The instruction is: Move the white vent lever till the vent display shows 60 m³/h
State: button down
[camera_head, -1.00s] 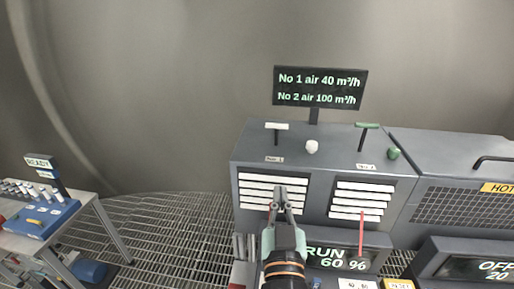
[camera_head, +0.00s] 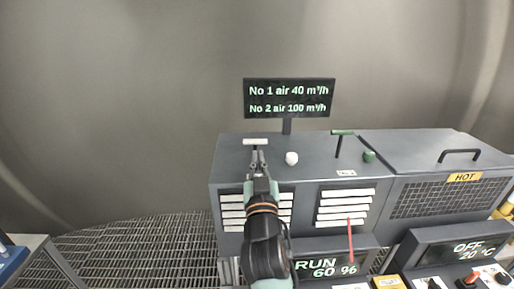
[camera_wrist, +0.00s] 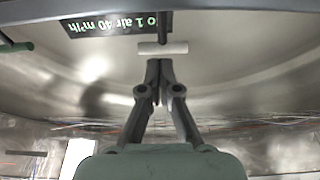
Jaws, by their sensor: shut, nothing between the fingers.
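The white vent lever (camera_head: 256,142) is a white crossbar on a thin dark stem on top of the grey cabinet, above the left louvres. In the wrist view the white bar (camera_wrist: 163,48) lies just beyond my fingertips. My gripper (camera_head: 259,152) is shut and empty, right at or just in front of the bar; whether it touches cannot be told. It also shows in the wrist view (camera_wrist: 160,62). The vent display (camera_head: 289,98) reads "No 1 air 40 m³/h" and "No 2 air 100 m³/h". In the wrist view the display (camera_wrist: 105,25) appears upside down and partly cut off.
A green lever (camera_head: 343,132) stands to the right. A white knob (camera_head: 291,158) and a green knob (camera_head: 369,156) sit on the cabinet top. A red rod (camera_head: 350,240) stands before the right louvres. A HOT-labelled mesh unit (camera_head: 450,196) is at right. Space above the cabinet is free.

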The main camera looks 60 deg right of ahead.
aim_at(257, 143)
jog(key=shift+x, duration=1.7)
jog(key=shift+p, duration=0.35)
jog(key=shift+w+d+r+y+p, duration=0.1)
jog(key=shift+d+r+y+p, duration=0.1)
jog(key=shift+r+p, duration=0.3)
jog(key=shift+w+d+r+y+p, duration=0.1)
jog(key=shift+w+d+r+p, duration=0.1)
jog(key=shift+p, duration=0.5)
jog(key=shift+d+p, duration=0.25)
jog(key=shift+p, duration=0.1)
jog(key=shift+w+f, duration=0.1)
jog(key=shift+f, duration=0.25)
